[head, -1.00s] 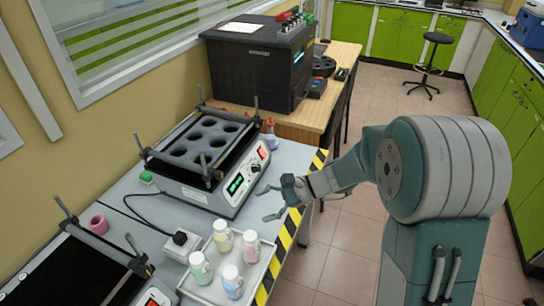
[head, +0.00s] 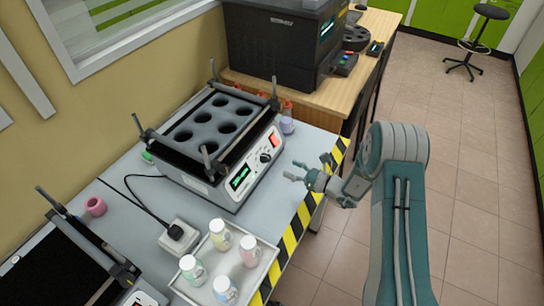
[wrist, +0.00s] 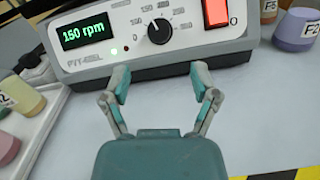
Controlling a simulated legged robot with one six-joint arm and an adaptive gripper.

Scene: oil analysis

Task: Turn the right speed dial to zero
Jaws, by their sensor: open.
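The shaker (head: 222,150) stands on the grey bench with its control panel facing my arm. Its black speed dial (wrist: 160,32) is on the panel between the green display (wrist: 86,31), reading 150 rpm, and the lit red switch (wrist: 216,12). The dial's white pointer is turned toward the upper part of the scale; the 0 mark is at its lower left. The dial (head: 265,157) also shows in the head view. My gripper (wrist: 161,72) is open and empty, with its fingers spread below the dial, in front of the panel and apart from it. It (head: 301,172) also shows in the head view.
A tray (head: 268,257) with several capped bottles stands at the front left of the shaker. A second shaker (head: 72,262) is at lower left. Yellow-black tape (head: 297,224) marks the bench edge.

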